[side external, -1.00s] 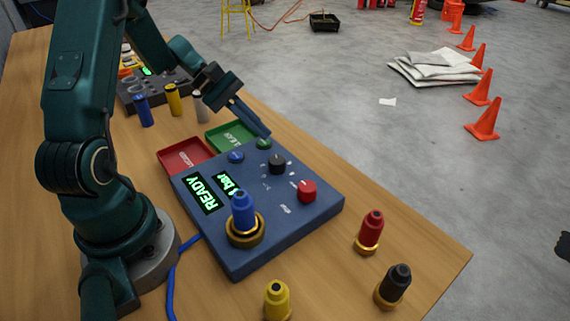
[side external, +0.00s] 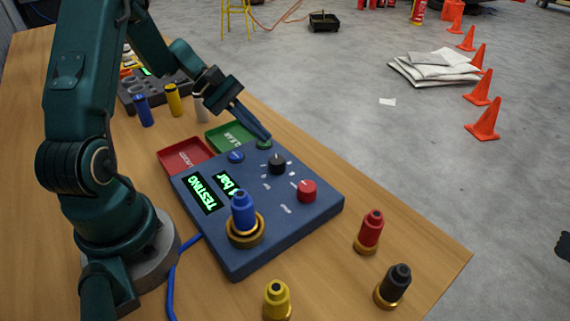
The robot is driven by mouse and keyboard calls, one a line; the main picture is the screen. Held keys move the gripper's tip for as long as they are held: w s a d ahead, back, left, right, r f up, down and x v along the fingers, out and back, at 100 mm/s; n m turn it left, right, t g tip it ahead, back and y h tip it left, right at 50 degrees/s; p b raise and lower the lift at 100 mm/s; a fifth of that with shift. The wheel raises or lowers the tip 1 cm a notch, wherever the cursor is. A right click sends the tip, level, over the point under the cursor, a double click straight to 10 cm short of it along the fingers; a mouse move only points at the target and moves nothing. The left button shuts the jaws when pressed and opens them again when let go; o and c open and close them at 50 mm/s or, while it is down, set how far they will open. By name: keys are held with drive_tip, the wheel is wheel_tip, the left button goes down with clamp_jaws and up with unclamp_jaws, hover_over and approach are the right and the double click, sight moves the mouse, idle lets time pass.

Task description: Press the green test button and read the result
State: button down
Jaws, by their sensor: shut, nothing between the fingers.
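The blue test box (side external: 270,240) lies on the wooden table. The green button (side external: 263,144) is at its far edge, and the tip of my gripper (side external: 267,138) is right at it, apparently touching. My gripper is shut and empty, pointing down and to the right. The left display (side external: 203,194) reads "TESTING" in green. The second display (side external: 226,183) shows a value ending in "bar", partly hidden by the blue valve (side external: 243,211), which stands upright in a brass ring on the box.
A red tray (side external: 186,156) and a green tray (side external: 229,135) sit behind the box. The box also carries a blue button (side external: 236,156), a black knob (side external: 277,163) and a red knob (side external: 307,190). Red (side external: 370,231), black (side external: 394,285) and yellow (side external: 277,299) valves stand in front.

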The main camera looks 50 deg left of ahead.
sight(259, 141)
idle(0.5)
drive_tip(key=shift+r, duration=0.8)
drive_tip(key=shift+r, duration=2.45)
